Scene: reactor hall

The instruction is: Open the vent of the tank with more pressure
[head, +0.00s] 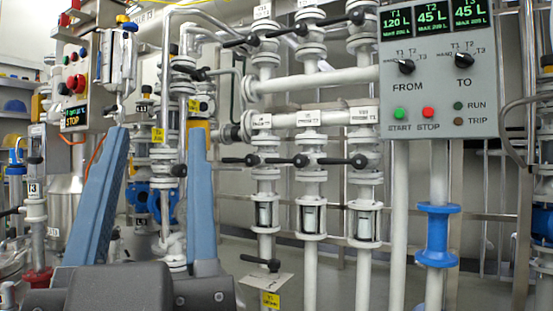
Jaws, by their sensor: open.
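My gripper (158,127) is in the lower left of the head view. Its two blue fingers point up and stand wide apart, with nothing held between them. Behind the gap are a pipe column and a yellow tag (158,136). A panel display (438,17) shows T1 120 L, T2 45 L and T3 45 L, which are volumes.
A grey control panel (440,95) with FROM and TO knobs hangs at the upper right. White pipes with black-handled valves (301,160) and sight glasses (312,218) fill the middle. A red stop button (76,84) is at the upper left. Blue flanges (437,235) stand at the lower right.

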